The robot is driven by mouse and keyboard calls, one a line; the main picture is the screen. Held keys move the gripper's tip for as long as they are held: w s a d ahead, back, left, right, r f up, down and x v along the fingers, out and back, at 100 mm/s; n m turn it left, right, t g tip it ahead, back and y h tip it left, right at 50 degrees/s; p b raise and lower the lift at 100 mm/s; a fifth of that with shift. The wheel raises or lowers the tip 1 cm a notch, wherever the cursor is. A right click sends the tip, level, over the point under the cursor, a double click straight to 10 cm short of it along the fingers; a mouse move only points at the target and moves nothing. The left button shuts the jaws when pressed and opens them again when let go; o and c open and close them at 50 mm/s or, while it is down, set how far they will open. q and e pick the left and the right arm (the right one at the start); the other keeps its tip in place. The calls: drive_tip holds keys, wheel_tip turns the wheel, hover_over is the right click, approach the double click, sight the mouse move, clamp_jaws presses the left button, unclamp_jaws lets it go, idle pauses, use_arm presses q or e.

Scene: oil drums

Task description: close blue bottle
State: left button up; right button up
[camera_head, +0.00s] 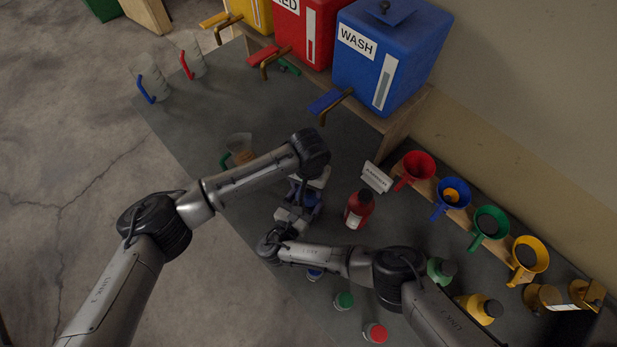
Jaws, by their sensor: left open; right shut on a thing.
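The blue bottle (308,201) stands near the middle of the grey bench, mostly hidden between my two grippers. My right gripper (293,218) is shut on it from the near left side. My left gripper (313,181) is open at the bottle's upper end, its fingers pointing down. The bottle's mouth is hidden by my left wrist and gripper, so I cannot tell whether a cap sits on it.
A red bottle (358,211) stands close to the right. Several coloured funnels (451,196) line the back. A blue WASH tank (388,55) stands behind. Small lidded containers (343,301) sit near the front edge. A jug (239,147) is behind my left forearm.

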use_arm(q)
drive_tip(key=shift+f, duration=0.35)
drive_tip(key=c, duration=0.9)
drive_tip(key=m, duration=0.3)
drive_tip(key=shift+c, duration=0.2)
drive_tip(key=o, duration=1)
drive_tip(key=shift+r, duration=0.1)
drive_tip(key=shift+r, duration=2.2)
